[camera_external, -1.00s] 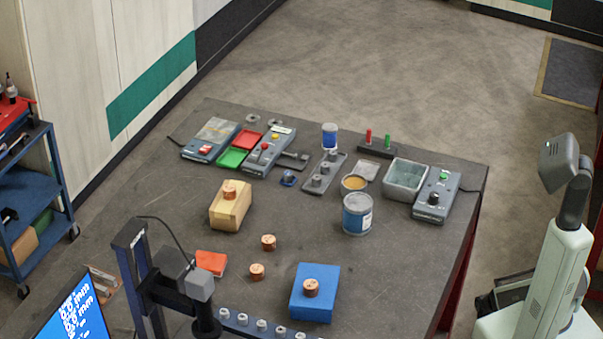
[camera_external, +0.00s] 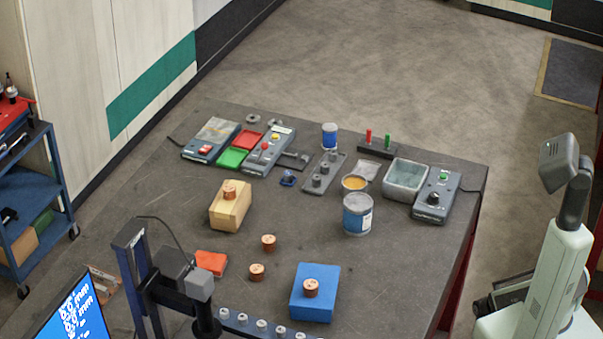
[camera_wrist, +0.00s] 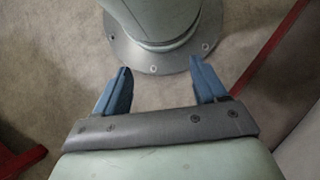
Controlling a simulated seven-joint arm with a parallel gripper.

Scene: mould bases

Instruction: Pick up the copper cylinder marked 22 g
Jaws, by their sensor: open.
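Several copper cylinders show in the external view, and their gram marks are too small to read. One copper cylinder (camera_external: 229,192) stands on a wooden block (camera_external: 229,213). Two stand on the bare table, a farther cylinder (camera_external: 268,242) and a nearer cylinder (camera_external: 257,272). Another copper cylinder (camera_external: 311,288) stands on a blue block (camera_external: 301,310). My gripper (camera_wrist: 160,66) is open and empty in the wrist view, its blue fingers apart above the floor and my round base. No cylinder shows in that view. My arm stands right of the table.
The dark table (camera_external: 420,265) has free room right of the blue block. An orange-red block (camera_external: 211,262) lies left of the cylinders. A blue tin (camera_external: 357,215), grey bin (camera_external: 405,180) and several devices fill the back. A dark post stand (camera_external: 133,270) rises at front left.

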